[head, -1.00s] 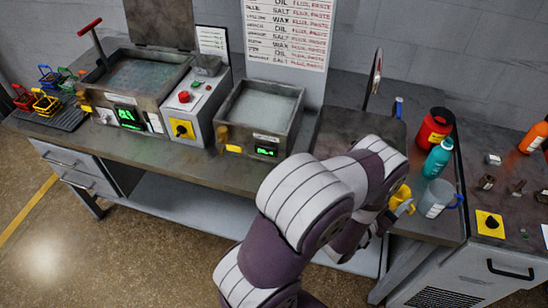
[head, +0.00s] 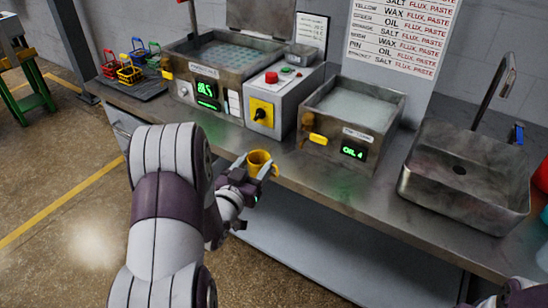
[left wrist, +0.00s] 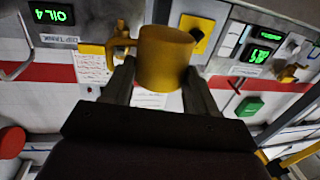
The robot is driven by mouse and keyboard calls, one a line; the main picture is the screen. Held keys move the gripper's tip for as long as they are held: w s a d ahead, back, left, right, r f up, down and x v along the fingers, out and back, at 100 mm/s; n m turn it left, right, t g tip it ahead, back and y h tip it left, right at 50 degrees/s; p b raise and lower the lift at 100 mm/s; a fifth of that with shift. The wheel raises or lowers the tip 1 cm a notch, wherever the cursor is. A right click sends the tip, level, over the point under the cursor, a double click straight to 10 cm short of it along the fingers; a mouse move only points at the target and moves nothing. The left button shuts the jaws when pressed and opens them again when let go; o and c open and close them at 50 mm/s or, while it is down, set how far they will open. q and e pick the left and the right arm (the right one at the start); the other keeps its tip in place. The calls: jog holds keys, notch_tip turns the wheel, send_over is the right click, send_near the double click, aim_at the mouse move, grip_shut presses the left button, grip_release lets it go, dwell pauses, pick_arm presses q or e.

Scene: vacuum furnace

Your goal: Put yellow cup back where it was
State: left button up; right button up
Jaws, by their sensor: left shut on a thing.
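The yellow cup (head: 260,163) is held upright at the front edge of the bench in the head view, with its handle to the right. My left gripper (head: 247,176) is shut on it. In the left wrist view the cup (left wrist: 165,58) sits between the two fingers (left wrist: 160,90), its handle on the left. Part of my right arm (head: 522,292) shows at the bottom right of the head view; its gripper is not in view.
The steel bench (head: 225,135) carries a dip tank (head: 345,146) reading OIL, a control box (head: 272,112) with a red button, and a larger tank (head: 205,86). Small coloured baskets (head: 129,75) stand at the left end. A sink (head: 465,180) is at the right.

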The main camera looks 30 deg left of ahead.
pick_arm(q)
jog(key=w, duration=0.7)
jog(key=w+a, duration=0.1)
jog(key=w, duration=0.3)
jog(key=shift+w+f, duration=0.15)
jog(key=shift+w, duration=0.05)
notch_tip(320, 180, down, 3)
jog(key=shift+r, duration=0.2)
jog(key=shift+f, duration=0.45)
jog(key=o, duration=1.2)
